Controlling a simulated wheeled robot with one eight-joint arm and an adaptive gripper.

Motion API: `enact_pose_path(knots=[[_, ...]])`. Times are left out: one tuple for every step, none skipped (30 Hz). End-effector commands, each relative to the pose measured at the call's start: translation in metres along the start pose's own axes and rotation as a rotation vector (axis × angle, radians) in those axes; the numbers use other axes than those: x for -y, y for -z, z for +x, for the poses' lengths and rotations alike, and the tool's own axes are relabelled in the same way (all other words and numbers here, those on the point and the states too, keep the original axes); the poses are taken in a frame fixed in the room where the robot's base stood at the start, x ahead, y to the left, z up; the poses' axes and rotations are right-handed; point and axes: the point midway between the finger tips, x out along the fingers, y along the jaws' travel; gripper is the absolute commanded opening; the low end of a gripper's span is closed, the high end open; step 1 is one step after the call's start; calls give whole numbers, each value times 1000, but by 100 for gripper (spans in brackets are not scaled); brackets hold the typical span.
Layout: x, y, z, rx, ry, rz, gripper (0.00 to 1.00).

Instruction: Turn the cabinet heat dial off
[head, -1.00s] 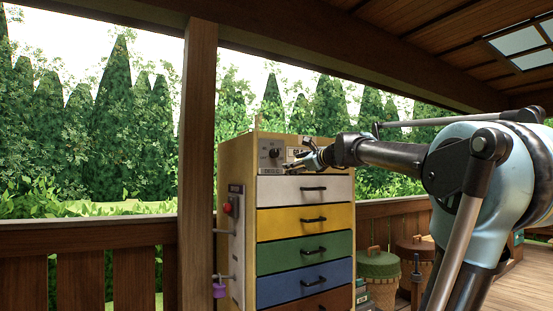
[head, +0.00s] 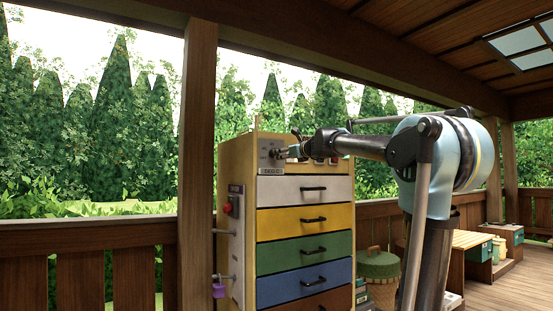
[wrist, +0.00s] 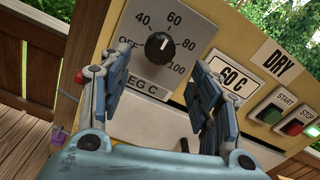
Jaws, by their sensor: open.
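The heat dial (wrist: 159,46) is a round black knob on a grey plate (wrist: 125,78) marked OFF, 40, 60, 80 and 100 in the wrist view. In the head view the plate (head: 263,160) is at the top of the wooden cabinet's front, with the knob partly hidden by my gripper (head: 284,153). In the wrist view my gripper (wrist: 160,62) is open and empty, its blue fingers on either side of the dial. I cannot tell whether a finger touches it.
Right of the dial are a "60 C" sign (wrist: 233,82), a "DRY" sign (wrist: 280,58), a green START button (wrist: 270,114) and a red STOP button (wrist: 293,127). Coloured drawers (head: 305,220) sit below. A red knob (head: 232,207) and purple item (head: 219,287) are on the cabinet's left side.

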Motion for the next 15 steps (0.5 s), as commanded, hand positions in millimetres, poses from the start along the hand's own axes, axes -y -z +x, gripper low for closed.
enact_pose_path(knots=[[0,0,8,0,-1,0,57],[0,0,13,0,-1,0,57],[-1,0,19,1,-2,0,57],[-1,0,23,1,-2,0,57],[-1,0,28,1,-2,0,57],[0,0,33,0,-2,0,57],[0,0,38,0,-2,0,57],[0,0,42,0,-1,0,57],[0,0,47,0,-1,0,57],[0,0,51,0,-1,0,57],[0,0,55,0,-1,0,57],[0,0,59,0,-1,0,57],[0,0,63,0,-2,-1,57],[0,0,66,0,-2,-1,57],[0,0,69,0,-2,-1,57]])
